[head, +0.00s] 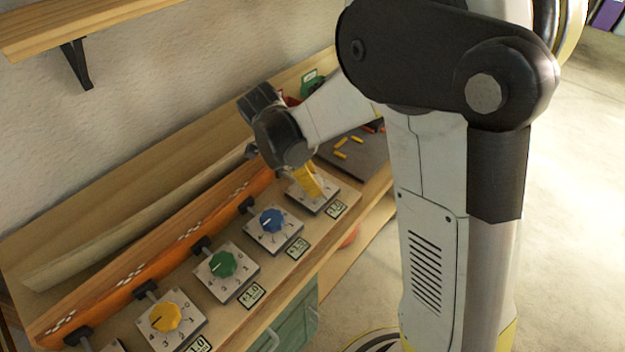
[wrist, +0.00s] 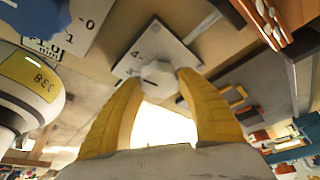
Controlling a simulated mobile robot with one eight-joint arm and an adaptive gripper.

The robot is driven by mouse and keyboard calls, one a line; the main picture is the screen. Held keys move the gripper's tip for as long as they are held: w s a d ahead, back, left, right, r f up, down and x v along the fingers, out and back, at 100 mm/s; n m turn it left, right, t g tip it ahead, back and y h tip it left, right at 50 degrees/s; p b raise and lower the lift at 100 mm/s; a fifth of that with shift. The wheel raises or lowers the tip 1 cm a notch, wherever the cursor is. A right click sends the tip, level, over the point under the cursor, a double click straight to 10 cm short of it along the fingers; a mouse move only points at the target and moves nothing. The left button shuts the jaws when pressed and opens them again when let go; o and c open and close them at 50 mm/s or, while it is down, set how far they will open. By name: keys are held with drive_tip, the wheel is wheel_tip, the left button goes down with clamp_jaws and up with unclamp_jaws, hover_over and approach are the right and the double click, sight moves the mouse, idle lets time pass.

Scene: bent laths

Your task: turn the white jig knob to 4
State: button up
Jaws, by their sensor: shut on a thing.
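The white jig knob (wrist: 160,76) shows in the wrist view on a pale square dial plate (wrist: 172,42). My gripper (wrist: 157,84) has its two yellow fingers on either side of the knob, shut on it. A 4 and what looks like a 3 are printed at the plate's left; other digits are hidden or unclear. In the head view my gripper (head: 312,187) reaches down onto the rightmost plate (head: 335,198), and the fingers mostly hide the knob.
A blue knob (head: 271,219), green knob (head: 222,263) and yellow knob (head: 165,317) stand in a row along the bench front. Behind them runs an orange wooden lath (head: 150,260) with dark clamps. A dark mat (head: 365,155) with small yellow pieces lies beyond my gripper.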

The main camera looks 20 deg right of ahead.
drive_tip(key=shift+m, duration=0.6)
drive_tip(key=shift+m+g, duration=0.3)
drive_tip(key=o, duration=1.2)
drive_tip(key=shift+c, duration=0.2)
drive_tip(key=v, duration=1.2)
drive_tip(key=shift+d, duration=0.15)
